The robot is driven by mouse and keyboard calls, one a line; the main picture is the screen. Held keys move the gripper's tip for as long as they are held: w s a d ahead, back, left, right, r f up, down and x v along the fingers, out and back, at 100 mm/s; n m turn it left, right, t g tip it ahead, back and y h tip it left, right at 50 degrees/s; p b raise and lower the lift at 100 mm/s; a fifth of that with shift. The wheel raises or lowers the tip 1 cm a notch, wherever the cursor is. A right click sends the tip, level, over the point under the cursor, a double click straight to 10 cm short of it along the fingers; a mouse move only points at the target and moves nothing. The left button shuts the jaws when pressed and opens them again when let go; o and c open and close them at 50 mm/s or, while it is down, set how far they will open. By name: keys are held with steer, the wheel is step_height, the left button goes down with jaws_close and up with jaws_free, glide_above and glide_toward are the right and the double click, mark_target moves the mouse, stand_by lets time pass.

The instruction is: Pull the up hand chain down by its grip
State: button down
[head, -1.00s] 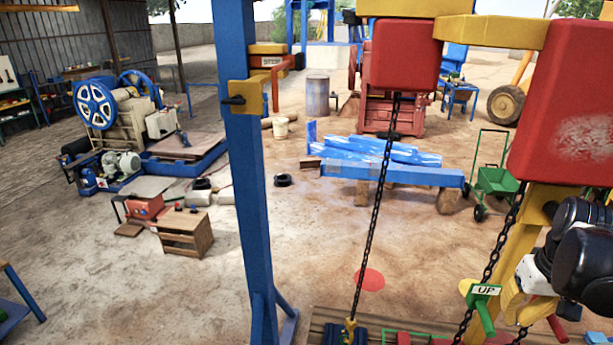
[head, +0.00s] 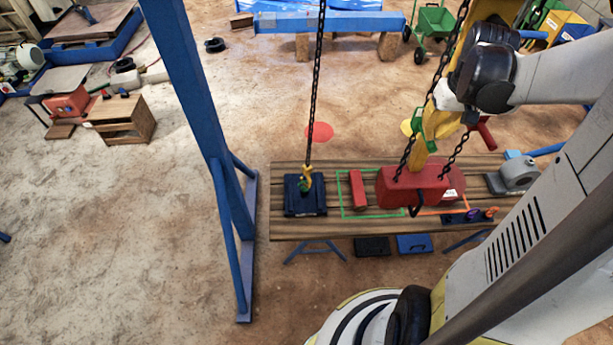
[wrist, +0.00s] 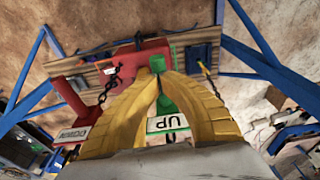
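In the head view my gripper (head: 436,117) is partly hidden by my dark wrist and the chain. The red down grip (head: 483,133) hangs to the right; its "DOWN" plate (wrist: 74,134) shows at left in the wrist view.
A wooden table (head: 285,232) stands below, bearing a red hoist body (head: 420,187), a red cylinder (head: 358,190) and a dark blue block (head: 305,196) under another chain (head: 314,90). A blue post (head: 193,85) stands left.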

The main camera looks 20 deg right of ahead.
steer(key=shift+f, duration=0.1)
stand_by(0.3)
steer(key=shift+f+b, duration=0.65)
steer(key=s, duration=0.1)
steer(key=s+a, duration=0.1)
steer(key=s, duration=0.2)
steer(key=shift+s+a+r+p, duration=0.15)
steer(key=shift+s+r+p, duration=0.15)
steer(key=shift+s+p, duration=0.1)
steer(key=s+a+r+p, duration=0.1)
steer(key=s+r+p, duration=0.3)
steer(key=r, duration=0.1)
stand_by(1.8)
